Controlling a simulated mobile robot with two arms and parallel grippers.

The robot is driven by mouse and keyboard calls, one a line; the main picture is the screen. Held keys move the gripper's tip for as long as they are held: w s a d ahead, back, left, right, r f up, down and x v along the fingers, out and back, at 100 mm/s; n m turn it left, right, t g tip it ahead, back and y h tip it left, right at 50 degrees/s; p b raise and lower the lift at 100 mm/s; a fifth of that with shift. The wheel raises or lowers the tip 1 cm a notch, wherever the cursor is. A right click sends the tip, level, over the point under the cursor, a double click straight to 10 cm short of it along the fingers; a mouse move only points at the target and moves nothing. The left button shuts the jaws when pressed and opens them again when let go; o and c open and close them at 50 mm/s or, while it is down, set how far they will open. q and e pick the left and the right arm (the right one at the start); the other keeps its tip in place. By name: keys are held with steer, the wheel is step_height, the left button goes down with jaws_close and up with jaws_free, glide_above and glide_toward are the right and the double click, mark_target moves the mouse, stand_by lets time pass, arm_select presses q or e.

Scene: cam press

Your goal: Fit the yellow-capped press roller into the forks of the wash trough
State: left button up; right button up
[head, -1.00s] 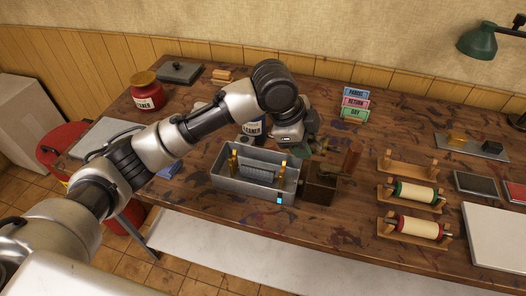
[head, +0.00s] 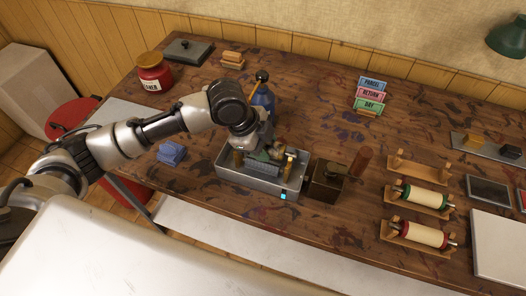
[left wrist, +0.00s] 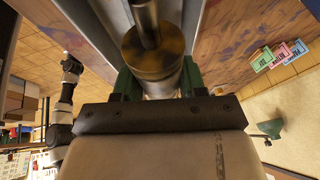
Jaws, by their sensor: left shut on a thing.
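The wash trough (head: 258,183) is a grey metal box near the table's front edge, with yellowish forks at its left (head: 238,160) and right (head: 290,160) ends. My left gripper (head: 268,153) reaches down into it between the forks. In the left wrist view its green fingers are shut around the press roller (left wrist: 155,60), which shows a worn yellow cap, a steel shaft and a pale metal body. The trough walls run along both sides of the roller there. I cannot tell whether the shaft ends sit in the forks. An arm, apparently my right one (left wrist: 71,66), shows small at left; its jaws are unclear.
A dark box with a brown handle (head: 328,182) stands close to the trough's right end. A blue bottle (head: 264,96) stands behind the trough. Wooden racks with rollers (head: 418,232) are at the right. Blue cloths (head: 171,153) lie left of the trough.

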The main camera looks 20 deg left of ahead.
mark_target(263, 163)
arm_select(q)
steer(key=shift+f, duration=0.1)
steer(key=shift+s+f, duration=0.1)
steer(key=shift+f, duration=0.25)
step_height(263, 163, down, 3)
steer(key=shift+a+f+p, duration=0.1)
steer(key=shift+p, duration=0.3)
arm_select(e)
steer(key=shift+w+a+r, duration=0.3)
steer(key=shift+a+r, duration=0.15)
arm_select(q)
steer(key=o, duration=1.1)
steer(key=shift+f, duration=0.1)
arm_select(e)
steer(key=shift+s+d, duration=0.1)
steer(key=shift+d, duration=0.1)
